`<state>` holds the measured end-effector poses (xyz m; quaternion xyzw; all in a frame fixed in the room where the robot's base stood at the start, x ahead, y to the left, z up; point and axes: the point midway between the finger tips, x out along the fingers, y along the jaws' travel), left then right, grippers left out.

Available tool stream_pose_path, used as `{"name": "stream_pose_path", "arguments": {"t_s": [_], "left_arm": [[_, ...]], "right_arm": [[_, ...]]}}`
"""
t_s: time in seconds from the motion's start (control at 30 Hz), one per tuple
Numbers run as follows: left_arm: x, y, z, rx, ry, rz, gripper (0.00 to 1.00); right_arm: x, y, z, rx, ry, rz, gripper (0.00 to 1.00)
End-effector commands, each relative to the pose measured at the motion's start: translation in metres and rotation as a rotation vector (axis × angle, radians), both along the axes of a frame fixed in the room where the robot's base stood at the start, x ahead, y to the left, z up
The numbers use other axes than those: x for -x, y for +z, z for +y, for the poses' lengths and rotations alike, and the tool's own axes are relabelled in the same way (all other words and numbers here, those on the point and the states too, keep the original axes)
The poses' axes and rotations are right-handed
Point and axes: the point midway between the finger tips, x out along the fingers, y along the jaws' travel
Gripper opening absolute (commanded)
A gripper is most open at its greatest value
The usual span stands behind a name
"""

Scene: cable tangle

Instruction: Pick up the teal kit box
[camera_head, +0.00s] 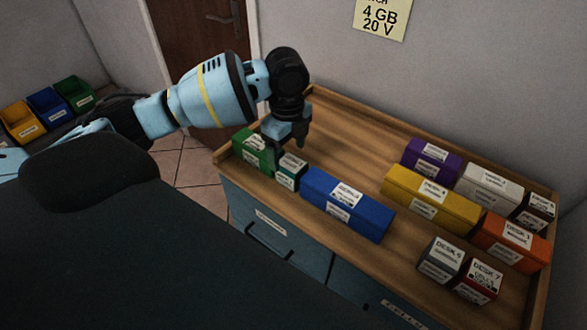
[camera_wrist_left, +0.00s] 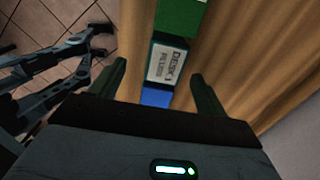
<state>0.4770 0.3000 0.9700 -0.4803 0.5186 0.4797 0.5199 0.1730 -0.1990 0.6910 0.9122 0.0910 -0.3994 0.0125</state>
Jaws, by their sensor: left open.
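The teal kit box (camera_head: 287,181) is a small box with white labels. It stands at the front left of the wooden top, between a green box (camera_head: 247,157) and a long blue box (camera_head: 346,203). In the left wrist view the teal box (camera_wrist_left: 167,63) lies between my finger lines, its label facing the camera. My left gripper (camera_head: 286,143) is open above the teal box, pointing down, one finger on each side in the left wrist view (camera_wrist_left: 158,71). Whether the fingers touch it I cannot tell. My right gripper is not in view.
A purple box (camera_head: 430,161), yellow box (camera_head: 430,204), white box (camera_head: 487,187) and orange box (camera_head: 511,244) stand to the right on the wooden top (camera_head: 345,143), with several other boxes. A raised rim edges the top. Bare wood lies behind the blue box.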

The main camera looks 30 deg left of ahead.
Motion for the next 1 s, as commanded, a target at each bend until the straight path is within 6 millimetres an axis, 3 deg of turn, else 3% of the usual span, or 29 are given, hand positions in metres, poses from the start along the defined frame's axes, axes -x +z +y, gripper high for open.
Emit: {"name": "stream_pose_path", "arguments": {"t_s": [0.13, 0.37, 0.7, 1.0], "left_arm": [[0.0, -0.018, 0.0, 0.0, 0.0, 0.003, 0.75], [-0.001, -0.024, -0.001, 0.001, -0.001, 0.001, 0.75], [-0.006, -0.067, -0.004, 0.0, 0.001, 0.002, 0.75], [-0.007, -0.072, -0.004, 0.0, 0.0, -0.001, 0.75]], "right_arm": [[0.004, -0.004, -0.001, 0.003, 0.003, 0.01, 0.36], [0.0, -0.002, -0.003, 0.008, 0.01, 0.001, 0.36], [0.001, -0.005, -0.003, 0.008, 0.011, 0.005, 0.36], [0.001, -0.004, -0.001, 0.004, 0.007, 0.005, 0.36]]}}
